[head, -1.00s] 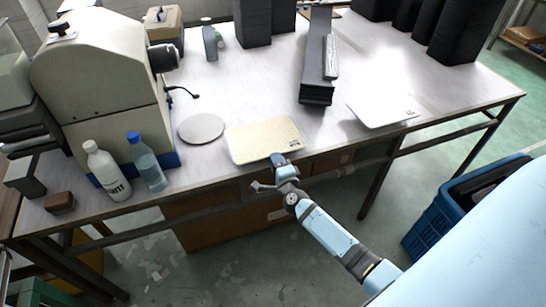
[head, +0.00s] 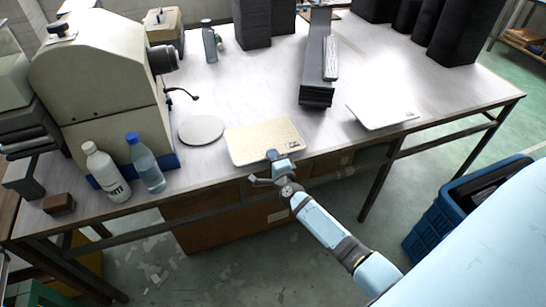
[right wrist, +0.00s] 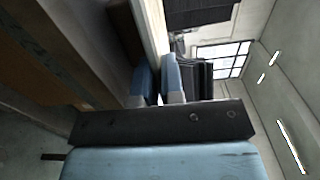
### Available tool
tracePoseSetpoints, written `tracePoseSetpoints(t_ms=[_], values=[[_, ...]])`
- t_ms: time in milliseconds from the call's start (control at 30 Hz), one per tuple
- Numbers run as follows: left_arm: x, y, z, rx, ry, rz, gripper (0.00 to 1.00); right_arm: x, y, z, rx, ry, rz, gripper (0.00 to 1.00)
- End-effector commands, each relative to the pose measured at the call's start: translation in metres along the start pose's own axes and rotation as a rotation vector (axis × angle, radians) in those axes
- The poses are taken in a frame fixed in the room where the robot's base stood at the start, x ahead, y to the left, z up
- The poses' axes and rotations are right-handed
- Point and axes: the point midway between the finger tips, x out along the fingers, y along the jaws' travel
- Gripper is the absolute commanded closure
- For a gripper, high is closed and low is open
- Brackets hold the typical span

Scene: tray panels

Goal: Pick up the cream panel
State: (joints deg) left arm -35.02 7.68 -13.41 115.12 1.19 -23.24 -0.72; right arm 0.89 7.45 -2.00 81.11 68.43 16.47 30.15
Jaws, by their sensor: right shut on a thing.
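The cream panel (head: 262,138) lies flat at the front edge of the metal table, with a small dark label near its right front corner. My right gripper (head: 273,155) is at the middle of the panel's front edge. In the right wrist view, its two blue fingers (right wrist: 158,90) are shut on the edge of the panel (right wrist: 154,28), which runs up between them. My left gripper is not in view.
A round grey disc (head: 201,130) lies just left of the panel. A white panel (head: 380,115) lies to the right. A blue-capped bottle (head: 146,163) and a white bottle (head: 107,172) stand at the front left. A blue crate (head: 455,205) stands on the floor at right.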

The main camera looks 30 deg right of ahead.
Motion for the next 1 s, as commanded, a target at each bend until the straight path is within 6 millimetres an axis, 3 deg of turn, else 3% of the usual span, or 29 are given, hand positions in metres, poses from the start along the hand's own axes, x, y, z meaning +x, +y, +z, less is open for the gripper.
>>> tracePoseSetpoints(t_ms=[267,467,767,1000], values=[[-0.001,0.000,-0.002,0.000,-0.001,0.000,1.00,0.000,-0.003,0.000,0.000,0.000,-0.001,1.00],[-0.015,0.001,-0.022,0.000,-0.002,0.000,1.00,0.000,-0.028,0.000,0.001,0.000,0.000,1.00],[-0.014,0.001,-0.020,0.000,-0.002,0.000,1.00,-0.001,-0.026,0.000,0.001,0.000,0.000,1.00],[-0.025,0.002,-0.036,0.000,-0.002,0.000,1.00,-0.023,-0.040,0.000,0.000,0.000,0.000,1.00]])
